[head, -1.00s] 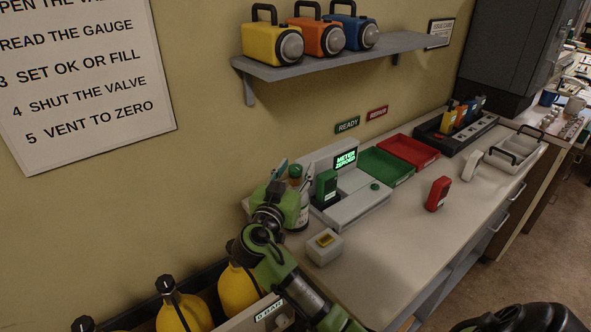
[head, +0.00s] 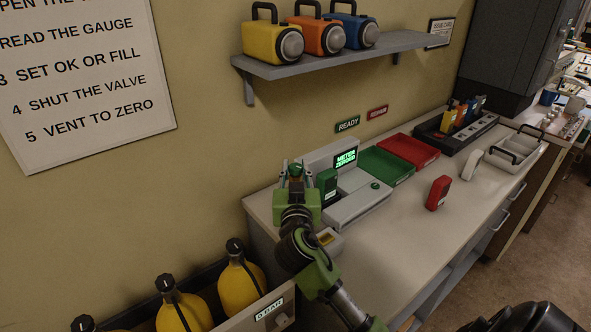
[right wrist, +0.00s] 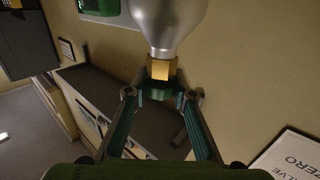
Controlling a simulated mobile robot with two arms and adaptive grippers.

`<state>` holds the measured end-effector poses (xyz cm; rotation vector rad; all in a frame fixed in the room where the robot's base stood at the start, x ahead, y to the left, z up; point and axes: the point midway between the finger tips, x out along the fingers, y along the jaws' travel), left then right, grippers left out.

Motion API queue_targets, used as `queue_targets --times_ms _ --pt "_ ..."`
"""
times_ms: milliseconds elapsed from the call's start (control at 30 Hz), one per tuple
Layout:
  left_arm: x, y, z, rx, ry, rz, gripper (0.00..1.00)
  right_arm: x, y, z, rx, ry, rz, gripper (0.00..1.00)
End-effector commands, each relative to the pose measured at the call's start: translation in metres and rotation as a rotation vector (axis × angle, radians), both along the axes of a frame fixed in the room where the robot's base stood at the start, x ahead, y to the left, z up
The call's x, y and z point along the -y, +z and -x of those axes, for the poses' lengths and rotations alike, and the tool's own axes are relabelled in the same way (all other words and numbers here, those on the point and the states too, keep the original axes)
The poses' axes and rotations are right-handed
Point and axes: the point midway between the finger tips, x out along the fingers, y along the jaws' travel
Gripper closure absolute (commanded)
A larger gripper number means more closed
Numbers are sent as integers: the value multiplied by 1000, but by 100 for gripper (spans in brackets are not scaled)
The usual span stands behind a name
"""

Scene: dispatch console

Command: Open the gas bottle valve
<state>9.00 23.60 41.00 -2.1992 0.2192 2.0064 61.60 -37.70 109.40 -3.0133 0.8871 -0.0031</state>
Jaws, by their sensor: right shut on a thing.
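The gas bottle, in the right wrist view, has a grey rounded shoulder (right wrist: 167,22), a brass neck (right wrist: 161,69) and a green valve knob (right wrist: 158,91). My right gripper (right wrist: 158,97) is shut on the green knob, one finger on each side. In the head view my right gripper (head: 296,170) stands upright at the left end of the counter, beside the grey console (head: 357,207). The gripper and arm hide most of the bottle there. Which way the knob is turned cannot be told. My left gripper is not in view.
A green meter (head: 327,184) sits on the console, whose screen (head: 346,158) reads METER ZEROED. Green (head: 388,166) and red (head: 410,150) trays lie behind. A red device (head: 438,193) stands on the counter. Yellow bottles (head: 240,288) and a 0 BAR panel (head: 255,318) are lower left.

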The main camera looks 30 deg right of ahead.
Motion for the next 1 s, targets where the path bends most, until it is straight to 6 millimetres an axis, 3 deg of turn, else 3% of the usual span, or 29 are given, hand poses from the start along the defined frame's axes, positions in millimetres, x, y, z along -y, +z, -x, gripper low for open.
queue_targets --times_ms 600,767,1000 --pt "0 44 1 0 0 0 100 3 2 0 -11 578 11 98" --pt "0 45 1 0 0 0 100 3 0 0 -10 718 12 98" --pt "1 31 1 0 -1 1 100 3 -3 -1 -9 920 12 98"
